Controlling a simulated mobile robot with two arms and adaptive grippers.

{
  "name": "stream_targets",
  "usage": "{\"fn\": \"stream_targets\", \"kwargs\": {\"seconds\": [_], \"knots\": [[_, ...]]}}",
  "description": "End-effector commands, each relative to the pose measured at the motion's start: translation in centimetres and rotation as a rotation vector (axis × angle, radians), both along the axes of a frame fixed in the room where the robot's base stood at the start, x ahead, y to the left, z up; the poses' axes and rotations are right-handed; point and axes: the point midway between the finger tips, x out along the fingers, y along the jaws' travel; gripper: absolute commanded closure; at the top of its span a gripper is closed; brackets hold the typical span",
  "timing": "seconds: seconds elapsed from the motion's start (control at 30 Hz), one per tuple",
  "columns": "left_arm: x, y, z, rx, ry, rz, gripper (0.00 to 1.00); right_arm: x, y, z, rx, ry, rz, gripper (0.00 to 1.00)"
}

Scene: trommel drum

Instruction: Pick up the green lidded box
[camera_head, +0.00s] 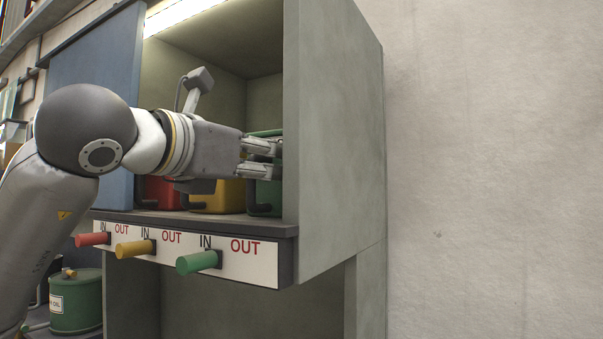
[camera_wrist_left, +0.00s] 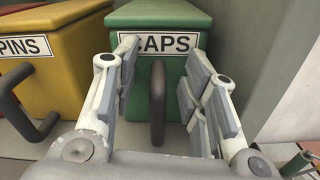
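The green lidded box (camera_wrist_left: 160,20) carries a CAPS label and a dark upright handle (camera_wrist_left: 157,105) on its front. In the head view the box (camera_head: 267,195) stands at the right end of the cabinet shelf, partly hidden by my gripper. My left gripper (camera_head: 262,158) reaches in at the box front. In the left wrist view its fingers (camera_wrist_left: 160,72) are spread apart, one on each side of the handle, with gaps between them and the handle. Whether the fingertips touch the box front is unclear. My right gripper is not in view.
A yellow box (camera_wrist_left: 78,55) labelled PINS stands left of the green one, and a red box (camera_head: 163,192) stands further left. The cabinet side wall (camera_head: 335,130) is close on the right. Red, yellow and green knobs (camera_head: 200,262) stick out below the shelf.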

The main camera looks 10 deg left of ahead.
Motion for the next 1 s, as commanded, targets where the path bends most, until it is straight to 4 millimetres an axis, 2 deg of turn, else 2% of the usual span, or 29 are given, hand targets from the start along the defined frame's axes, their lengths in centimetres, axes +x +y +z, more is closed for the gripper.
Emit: {"fn": "stream_targets", "kwargs": {"seconds": [0.07,0.3,0.4,1.0], "knots": [[0.00,0.02,-0.04,0.000,0.000,0.000,0.60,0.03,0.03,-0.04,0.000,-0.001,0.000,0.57],[-0.03,0.04,-0.03,0.000,0.001,0.000,0.91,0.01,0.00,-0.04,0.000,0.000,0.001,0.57],[-0.03,0.04,-0.04,0.000,0.001,0.000,1.00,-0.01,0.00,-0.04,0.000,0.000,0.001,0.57],[0.01,0.15,-0.01,0.003,0.002,0.003,1.00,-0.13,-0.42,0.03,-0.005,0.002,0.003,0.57]]}}
